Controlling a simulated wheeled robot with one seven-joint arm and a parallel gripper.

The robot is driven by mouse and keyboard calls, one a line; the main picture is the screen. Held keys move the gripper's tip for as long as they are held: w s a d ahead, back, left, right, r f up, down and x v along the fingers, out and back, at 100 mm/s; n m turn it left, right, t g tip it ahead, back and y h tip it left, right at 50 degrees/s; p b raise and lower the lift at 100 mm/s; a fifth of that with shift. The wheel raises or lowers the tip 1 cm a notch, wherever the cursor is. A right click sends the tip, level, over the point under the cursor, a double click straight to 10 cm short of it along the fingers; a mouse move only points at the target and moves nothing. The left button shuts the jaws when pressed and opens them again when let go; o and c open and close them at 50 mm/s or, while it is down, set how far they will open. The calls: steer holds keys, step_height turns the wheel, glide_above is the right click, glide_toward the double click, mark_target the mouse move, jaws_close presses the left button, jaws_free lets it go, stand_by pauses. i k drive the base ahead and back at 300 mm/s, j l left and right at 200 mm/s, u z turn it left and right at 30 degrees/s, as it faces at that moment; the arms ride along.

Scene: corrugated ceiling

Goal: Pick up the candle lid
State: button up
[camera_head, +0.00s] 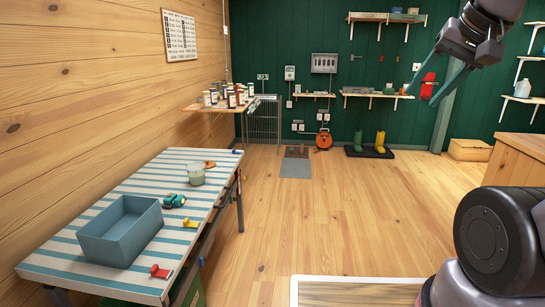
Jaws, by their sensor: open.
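A small flat brown wooden piece (210,164), which looks like the candle lid, lies at the far end of the striped table (85,243). A pale greenish glass jar (196,175), probably the candle, stands just in front of it. My gripper (421,97) is at the upper right, with its two teal fingers spread apart and pointing down. It is open and raised far to the right of the table, well away from the brown piece.
The table also holds a blue-grey bin (121,232), a teal toy car (174,201), a yellow item (189,223) and a red item (160,271). A wooden counter (517,160) stands at right. The floor between is clear.

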mark_target(209, 165)
steer(key=i+u, duration=0.25)
steer(key=i, duration=0.2)
steer(key=i+l+u, duration=0.25)
steer(key=i, duration=0.2)
steer(key=i+l+u, duration=0.2)
steer(key=i, duration=0.25)
steer(key=i+l+u, duration=1.05)
steer(key=l+u, duration=0.3)
steer(key=i+l+u, duration=0.25)
steer(key=l, duration=0.25)
steer(key=l+u, duration=0.55)
steer(key=l, duration=0.25)
